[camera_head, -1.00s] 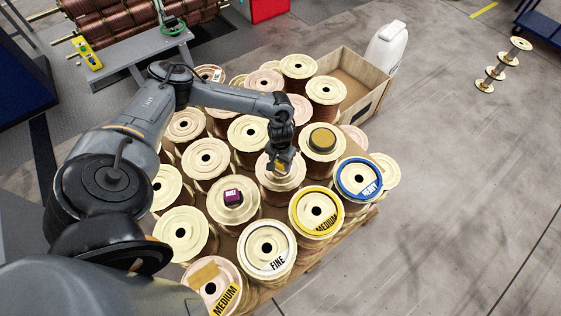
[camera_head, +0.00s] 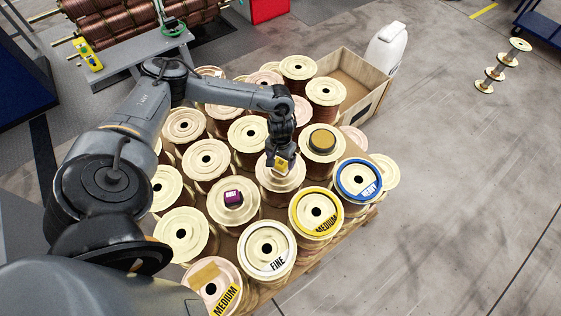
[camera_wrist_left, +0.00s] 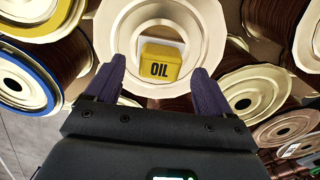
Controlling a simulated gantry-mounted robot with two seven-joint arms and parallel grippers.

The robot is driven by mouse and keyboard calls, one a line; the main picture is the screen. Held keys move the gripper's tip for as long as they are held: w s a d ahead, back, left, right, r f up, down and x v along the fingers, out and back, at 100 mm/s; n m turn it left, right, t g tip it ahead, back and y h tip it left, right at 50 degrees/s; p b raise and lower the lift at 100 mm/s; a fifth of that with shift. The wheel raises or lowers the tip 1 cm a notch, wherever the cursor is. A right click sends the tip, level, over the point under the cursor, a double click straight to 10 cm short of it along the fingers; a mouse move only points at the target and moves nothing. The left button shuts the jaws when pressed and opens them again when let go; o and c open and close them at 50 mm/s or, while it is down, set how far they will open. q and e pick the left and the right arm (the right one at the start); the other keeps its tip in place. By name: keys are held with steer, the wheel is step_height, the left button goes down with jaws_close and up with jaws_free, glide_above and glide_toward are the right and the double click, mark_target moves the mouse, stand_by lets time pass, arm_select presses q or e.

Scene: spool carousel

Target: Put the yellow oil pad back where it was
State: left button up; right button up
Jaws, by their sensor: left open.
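The yellow oil pad (camera_head: 281,165), marked OIL, sits on top of a cream spool near the middle of the pallet. In the left wrist view the oil pad (camera_wrist_left: 161,65) rests over the centre of that spool's flange (camera_wrist_left: 117,20), with a pale patch showing behind it. My left gripper (camera_head: 280,158) is right above the pad. In the wrist view my left gripper (camera_wrist_left: 160,85) is open, its two dark fingers apart on either side below the pad, with nothing between the tips. My right gripper is not in view.
A purple DUST pad (camera_head: 232,196) sits on a spool to the left. A round brown-topped tin (camera_head: 322,139) stands on a spool to the right. Spools with yellow MEDIUM (camera_head: 316,211), white FINE (camera_head: 267,249) and blue HEAVY (camera_head: 359,180) rings stand at the front.

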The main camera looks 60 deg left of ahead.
mark_target(281, 163)
arm_select(q)
step_height(281, 163, up, 8)
steer(key=w+d+f+m+t+h, duration=0.15)
steer(key=d+m, duration=0.25)
steer(key=d, duration=0.6)
steer(key=w+d+f+m+t+h, duration=0.1)
steer(key=w+d+f+m+t, duration=0.15)
steer(key=d, duration=0.65)
steer(key=s+d+r+m+t+h, duration=0.1)
steer(key=d+r+m+t+h, duration=0.25)
steer(key=d, duration=1.15)
steer(key=s+a+r+n+g+y, duration=0.1)
steer(key=s+a+g+y, duration=0.3)
steer(key=s+a, duration=0.6)
steer(key=s+r+y+p, duration=0.1)
steer(key=s, duration=0.3)
steer(key=shift+a+n+y, duration=0.25)
steer(key=shift+n+y, duration=0.15)
steer(key=shift+s+r, duration=0.1)
step_height(281, 163, up, 20)
steer(key=p, duration=1.9)
steer(key=shift+p, duration=0.35)
